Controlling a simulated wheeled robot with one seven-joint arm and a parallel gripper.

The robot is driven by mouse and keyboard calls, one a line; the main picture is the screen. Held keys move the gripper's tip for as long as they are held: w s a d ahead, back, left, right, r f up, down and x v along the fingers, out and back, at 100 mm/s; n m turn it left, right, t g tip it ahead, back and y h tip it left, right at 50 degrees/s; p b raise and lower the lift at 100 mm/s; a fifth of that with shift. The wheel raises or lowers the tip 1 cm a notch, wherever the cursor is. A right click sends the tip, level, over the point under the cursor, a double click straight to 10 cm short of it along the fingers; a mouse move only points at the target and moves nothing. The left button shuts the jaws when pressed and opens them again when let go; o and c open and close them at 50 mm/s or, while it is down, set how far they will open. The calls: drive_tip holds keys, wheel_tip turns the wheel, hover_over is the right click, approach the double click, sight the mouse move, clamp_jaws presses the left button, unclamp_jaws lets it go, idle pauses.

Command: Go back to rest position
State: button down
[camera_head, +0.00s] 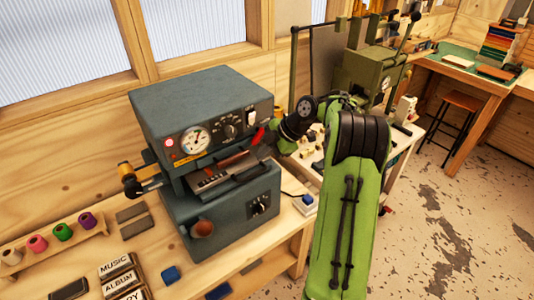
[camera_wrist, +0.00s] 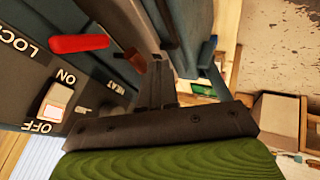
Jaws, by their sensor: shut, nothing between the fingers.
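My gripper (camera_wrist: 152,55) is shut and empty in the wrist view, its dark fingers together close to the machine's front panel. In the head view my green arm reaches up from the lower right and bends left, so the wrist is at the right side of the grey-blue foil machine (camera_head: 200,100). The fingertips are hard to make out there. The machine's red lever (camera_head: 258,136) is just left of the wrist; it also shows in the wrist view (camera_wrist: 80,43), left of the fingers and apart from them. An ON/OFF switch (camera_wrist: 57,102) is below it.
Foil rolls stand on a wooden rack (camera_head: 75,240) at the left. A gold roll (camera_head: 125,169) is on the machine's left side. Labelled blocks (camera_head: 120,278) lie in front. A green machine (camera_head: 370,75) stands behind my arm. The floor (camera_head: 450,220) at right is open.

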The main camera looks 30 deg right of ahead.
drive_tip(key=s+a+r+m+h, duration=0.2)
drive_tip(key=s+a+r+m, duration=0.3)
drive_tip(key=a, duration=0.4)
drive_tip(key=s+a+r+m+h, duration=0.1)
drive_tip(key=s+a+r+m, duration=0.2)
drive_tip(key=s+a+r, duration=0.45)
drive_tip(key=s+a+f+m+h, duration=0.1)
drive_tip(key=s+m, duration=0.3)
drive_tip(key=s, duration=0.4)
drive_tip(key=s+a+f+m, duration=0.2)
drive_tip(key=s+m, duration=0.3)
drive_tip(key=s, duration=0.3)
drive_tip(key=shift+a+f+h+b, duration=0.35)
drive_tip(key=shift+f+h+b, duration=0.05)
drive_tip(key=shift+f, duration=0.5)
drive_tip(key=shift+s, duration=0.15)
